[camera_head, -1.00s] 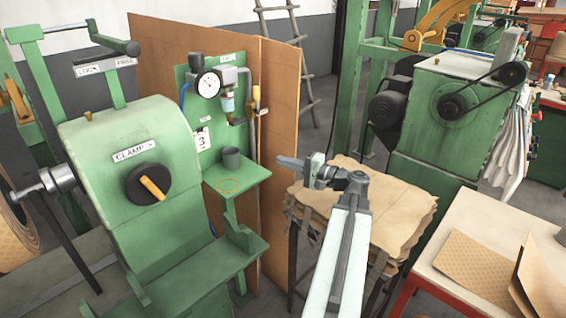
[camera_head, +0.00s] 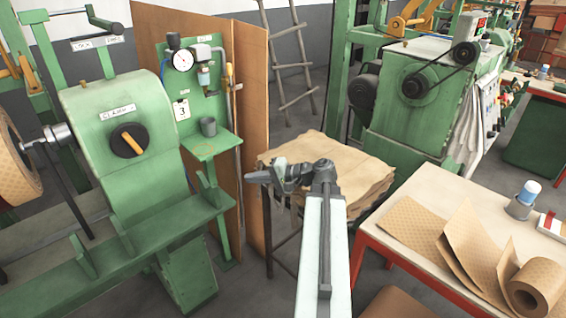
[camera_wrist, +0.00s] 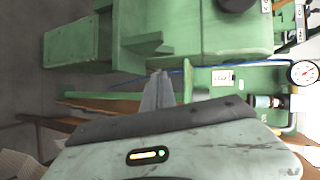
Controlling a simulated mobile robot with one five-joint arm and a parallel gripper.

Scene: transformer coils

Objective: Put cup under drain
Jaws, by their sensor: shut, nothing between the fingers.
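A small dark grey cup (camera_head: 208,126) stands upright on a green shelf (camera_head: 222,145) below a gauge panel. A faint orange ring (camera_head: 205,149) is marked on the shelf, in front of and beside the cup. The drain (camera_head: 211,92) appears to be the small pipe under the filter bowl on the panel, above the cup. My gripper (camera_head: 252,176) is shut and empty, to the right of the shelf and apart from it. In the wrist view my shut fingers (camera_wrist: 158,92) point toward the green machine; I cannot make out the cup clearly there.
A green clamp machine (camera_head: 120,130) stands left of the shelf. A brown board (camera_head: 250,100) rises behind the panel. A stack of brown sheets (camera_head: 345,170) lies behind my arm. A red-edged table (camera_head: 400,240) with paper rolls stands at the right.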

